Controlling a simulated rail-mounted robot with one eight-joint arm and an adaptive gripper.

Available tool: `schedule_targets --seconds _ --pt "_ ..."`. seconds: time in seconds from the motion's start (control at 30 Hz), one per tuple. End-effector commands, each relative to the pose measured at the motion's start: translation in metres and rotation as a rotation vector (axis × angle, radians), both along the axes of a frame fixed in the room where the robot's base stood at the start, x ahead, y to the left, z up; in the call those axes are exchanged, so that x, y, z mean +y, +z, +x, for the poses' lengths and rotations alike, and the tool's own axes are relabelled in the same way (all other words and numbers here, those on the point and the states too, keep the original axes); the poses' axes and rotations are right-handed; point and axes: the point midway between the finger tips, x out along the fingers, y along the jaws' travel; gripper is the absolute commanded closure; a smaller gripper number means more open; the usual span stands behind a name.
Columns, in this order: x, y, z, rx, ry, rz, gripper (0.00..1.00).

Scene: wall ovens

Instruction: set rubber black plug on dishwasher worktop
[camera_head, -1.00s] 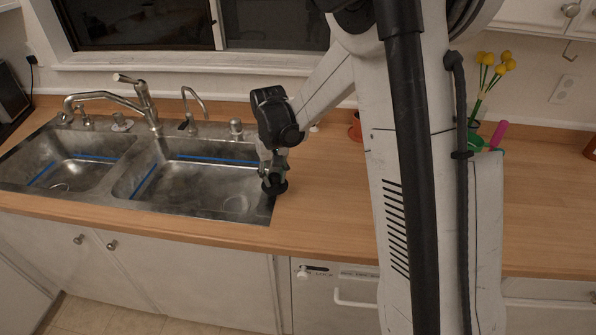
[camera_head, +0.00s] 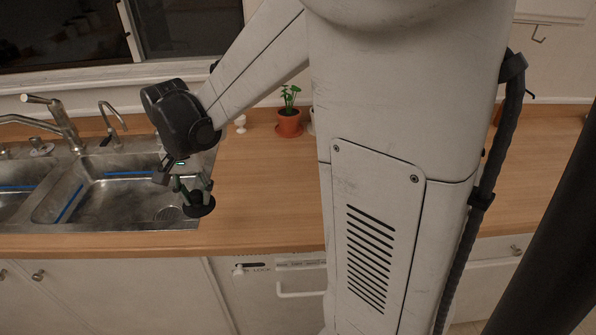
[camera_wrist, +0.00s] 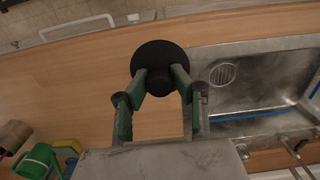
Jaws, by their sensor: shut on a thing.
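The black rubber plug (camera_head: 199,204) is a dark round disc with a knob. In the wrist view the plug (camera_wrist: 158,58) is held by its knob between the fingertips. My gripper (camera_head: 190,190) is shut on it, above the right rim of the sink in the head view; the exact height is hard to tell. It also shows in the wrist view (camera_wrist: 158,82). The dishwasher (camera_head: 285,295) has a white front with a handle, partly hidden by my arm. The wooden worktop (camera_head: 265,200) above it is bare near the front.
The steel sink (camera_head: 125,200) with a faucet (camera_head: 65,125) lies left of the gripper. A small potted plant (camera_head: 289,120) and a small white item (camera_head: 240,123) stand at the back of the worktop. Green and yellow items (camera_wrist: 40,160) show at the lower left of the wrist view.

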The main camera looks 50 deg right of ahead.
Motion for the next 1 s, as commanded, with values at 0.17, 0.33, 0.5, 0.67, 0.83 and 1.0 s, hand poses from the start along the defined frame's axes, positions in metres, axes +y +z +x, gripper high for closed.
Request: schedule_targets --seconds 0.17,0.33,0.5,0.67,0.83,1.0 --pt "-0.002 0.000 -0.002 0.000 -0.016 0.000 1.00" --pt "-0.024 -0.012 0.002 0.000 -0.019 0.000 1.00" --pt "-0.057 -0.033 0.009 0.000 -0.019 0.000 1.00" --pt "-0.088 -0.051 0.014 0.000 -0.018 0.000 1.00" --pt "-0.109 -0.065 0.018 0.000 -0.015 0.000 1.00" --pt "-0.116 -0.072 0.019 0.000 -0.014 0.000 1.00"
